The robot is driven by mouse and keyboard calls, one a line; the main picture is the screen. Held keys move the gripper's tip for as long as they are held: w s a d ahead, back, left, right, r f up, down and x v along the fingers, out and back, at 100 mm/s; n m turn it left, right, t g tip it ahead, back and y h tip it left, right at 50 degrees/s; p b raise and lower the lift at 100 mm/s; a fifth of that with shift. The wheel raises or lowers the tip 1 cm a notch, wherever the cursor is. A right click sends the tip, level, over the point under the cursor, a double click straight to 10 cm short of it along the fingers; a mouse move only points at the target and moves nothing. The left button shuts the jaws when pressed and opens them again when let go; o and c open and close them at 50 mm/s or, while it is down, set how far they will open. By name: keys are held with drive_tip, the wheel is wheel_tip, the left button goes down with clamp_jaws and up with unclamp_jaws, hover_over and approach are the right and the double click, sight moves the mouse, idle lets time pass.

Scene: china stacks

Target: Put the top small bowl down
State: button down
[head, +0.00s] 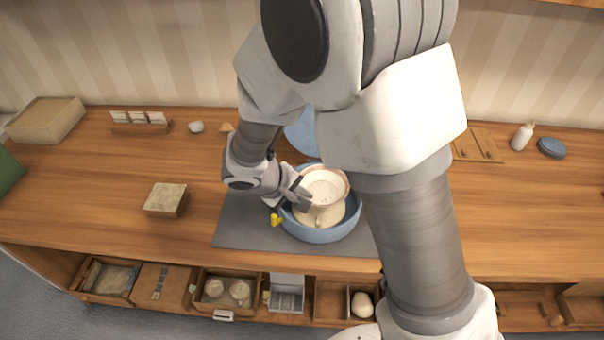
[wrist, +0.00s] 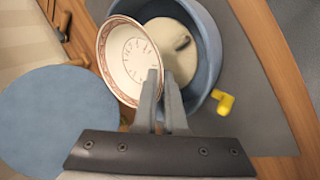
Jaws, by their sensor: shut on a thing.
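A small white bowl with a brown patterned rim (head: 324,183) is held at its rim by my gripper (head: 300,198). In the wrist view the small bowl (wrist: 127,60) is tilted, with the fingertips (wrist: 160,88) shut on its near edge. It is over a blue basin (head: 318,235), partly covering its opening. The blue basin also shows in the wrist view (wrist: 207,45). Inside the basin lies a cream-coloured round thing (wrist: 176,45) with a dark mark or handle. I cannot tell whether the small bowl touches anything below it.
The basin stands on a grey mat (head: 240,225) with a yellow piece (head: 276,220) at its left side. A round blue thing (wrist: 55,125) is behind the basin. A small box (head: 166,199) stands to the left. The wooden counter (head: 100,190) has free room there.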

drive_tip(key=shift+w+a+f, duration=0.25)
drive_tip(key=shift+w+f, duration=0.1)
drive_tip(key=shift+w, duration=0.25)
drive_tip(key=shift+f, duration=2.05)
drive_tip(key=shift+f+b, duration=0.15)
drive_tip(key=shift+b, duration=0.15)
drive_tip(key=c, duration=1)
unclamp_jaws()
